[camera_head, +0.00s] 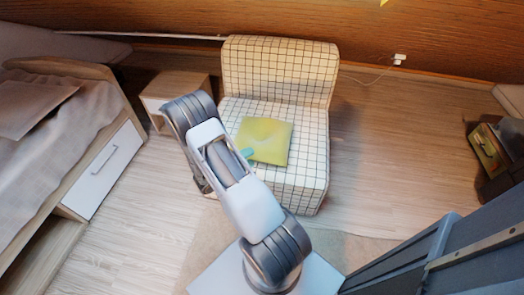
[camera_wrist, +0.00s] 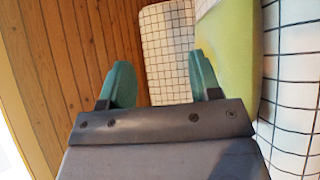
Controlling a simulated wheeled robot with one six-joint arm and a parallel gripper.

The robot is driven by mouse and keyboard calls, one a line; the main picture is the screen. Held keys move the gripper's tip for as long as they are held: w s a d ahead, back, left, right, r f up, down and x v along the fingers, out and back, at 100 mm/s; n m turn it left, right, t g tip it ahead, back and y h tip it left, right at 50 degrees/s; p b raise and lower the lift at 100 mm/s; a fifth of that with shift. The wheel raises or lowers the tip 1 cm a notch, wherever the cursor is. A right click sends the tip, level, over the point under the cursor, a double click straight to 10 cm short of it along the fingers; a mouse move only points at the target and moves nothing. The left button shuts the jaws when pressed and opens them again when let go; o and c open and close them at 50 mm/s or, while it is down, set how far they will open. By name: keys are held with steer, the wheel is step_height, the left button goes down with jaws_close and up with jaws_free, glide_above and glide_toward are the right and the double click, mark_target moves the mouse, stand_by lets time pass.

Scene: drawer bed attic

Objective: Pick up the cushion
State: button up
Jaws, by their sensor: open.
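A flat yellow-green square cushion (camera_head: 268,139) lies on the seat of a white armchair (camera_head: 276,75) with a dark grid pattern. The cushion (camera_wrist: 230,48) also shows at the upper right of the wrist view, against the gridded chair. My gripper (camera_head: 247,153) is at the cushion's left edge in the head view, where only a teal fingertip shows past my arm. In the wrist view my gripper (camera_wrist: 161,75) has its two teal fingers spread with nothing between them. The cushion is just right of the right finger; whether they touch I cannot tell.
A small wooden side table (camera_head: 172,88) stands left of the chair. A bed (camera_head: 60,130) with a white drawer (camera_head: 104,170) is at the far left. A dark box (camera_head: 492,150) is at the right edge. The floor (camera_head: 375,165) right of the chair is clear.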

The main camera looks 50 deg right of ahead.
mark_target(264, 162)
step_height(264, 162, down, 17)
steer(key=n+t+b, duration=0.3)
steer(key=t+b, duration=0.2)
steer(key=t, duration=0.1)
steer(key=shift+h, duration=0.4)
steer(key=d, duration=0.2)
steer(key=w+d, duration=0.1)
steer(key=d, duration=0.2)
steer(key=w+d+b, duration=0.1)
steer(key=d, duration=0.1)
steer(key=shift+d+f, duration=0.2)
steer(key=shift+w+d+b, duration=0.2)
steer(key=shift+d+b, duration=0.05)
steer(key=shift+d, duration=0.8)
steer(key=shift+w+d+b, duration=0.2)
steer(key=shift+d+b, duration=0.05)
steer(key=shift+d, duration=0.75)
steer(key=shift+w+d+b, duration=0.2)
steer(key=shift+d+b, duration=0.05)
steer(key=shift+d, duration=0.8)
steer(key=shift+c, duration=0.2)
jaws_close()
